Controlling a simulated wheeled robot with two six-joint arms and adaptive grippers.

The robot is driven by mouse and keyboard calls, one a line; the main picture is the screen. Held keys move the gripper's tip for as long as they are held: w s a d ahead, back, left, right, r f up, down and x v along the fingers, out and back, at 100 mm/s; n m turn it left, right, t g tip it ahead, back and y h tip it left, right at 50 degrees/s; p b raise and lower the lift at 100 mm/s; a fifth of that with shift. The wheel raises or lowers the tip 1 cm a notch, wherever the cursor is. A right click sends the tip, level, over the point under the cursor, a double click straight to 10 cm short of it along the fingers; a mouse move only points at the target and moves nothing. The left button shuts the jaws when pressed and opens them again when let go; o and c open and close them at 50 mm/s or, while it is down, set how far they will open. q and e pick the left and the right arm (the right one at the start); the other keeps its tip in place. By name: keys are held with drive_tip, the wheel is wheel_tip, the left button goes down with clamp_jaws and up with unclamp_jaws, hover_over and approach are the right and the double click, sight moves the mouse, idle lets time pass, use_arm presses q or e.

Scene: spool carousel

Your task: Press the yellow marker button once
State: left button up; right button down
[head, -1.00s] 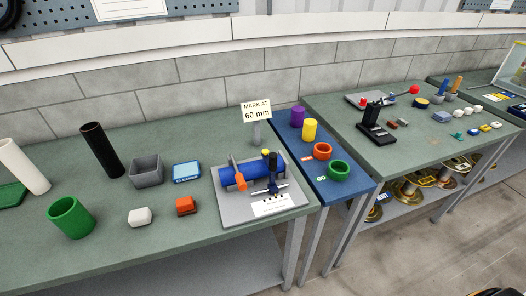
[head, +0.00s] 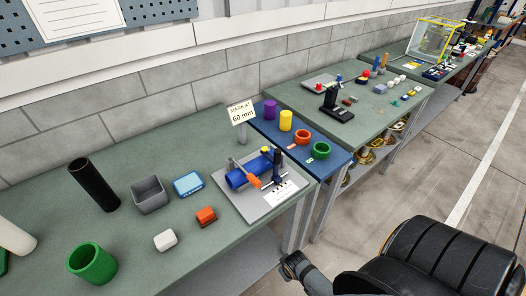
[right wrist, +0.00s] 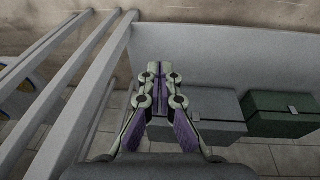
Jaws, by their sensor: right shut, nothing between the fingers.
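The yellow marker button (head: 265,150) is a small yellow cap on top of the marking fixture, above a blue tube (head: 246,173) that lies on a grey base plate (head: 244,205). An orange part (head: 249,177) and a dark upright post stand at the tube. A sign (head: 241,113) behind it reads "MARK AT 60 mm". My right gripper (head: 289,266) is low in front of the bench edge, well apart from the fixture. In the right wrist view its fingers (right wrist: 159,72) are together and empty. My left gripper is not in view.
On the green bench are a black tube (head: 94,185), a grey bin (head: 150,195), a green ring (head: 92,264), a white block (head: 165,240) and an orange block (head: 206,216). A blue side table (head: 325,165) adjoins on the right. The wrist view shows bench legs and grey and green boxes (right wrist: 279,115).

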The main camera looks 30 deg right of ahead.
drive_tip(key=w+a+r+t+p, duration=0.1)
drive_tip(key=w+r+p, duration=0.2)
drive_tip(key=r, duration=1.2)
drive_tip(key=w+a+r+t+p, duration=0.1)
drive_tip(key=w+r+p, duration=0.3)
drive_tip(key=r, duration=1.1)
drive_tip(key=w+d+r+m, duration=0.1)
drive_tip(key=w+r, duration=0.1)
drive_tip(key=w, duration=0.2)
drive_tip(key=w+d+r+m+t+y, duration=0.1)
drive_tip(key=w+r, duration=0.1)
drive_tip(key=w, duration=0.2)
drive_tip(key=w+d+r+m+t+y, duration=0.1)
drive_tip(key=w+r, duration=0.2)
drive_tip(key=w, duration=0.1)
drive_tip(key=shift+w+d, duration=0.35)
drive_tip(key=shift+w, duration=0.05)
drive_tip(key=w+d+r+m+t, duration=0.2)
drive_tip(key=w+d+r+m, duration=0.2)
drive_tip(key=w+d+r, duration=0.4)
wheel_tip(320, 180, up, 2)
drive_tip(key=shift+w+d+m+t+y, duration=0.3)
drive_tip(key=shift+w+d, duration=0.05)
drive_tip(key=shift+w, duration=0.8)
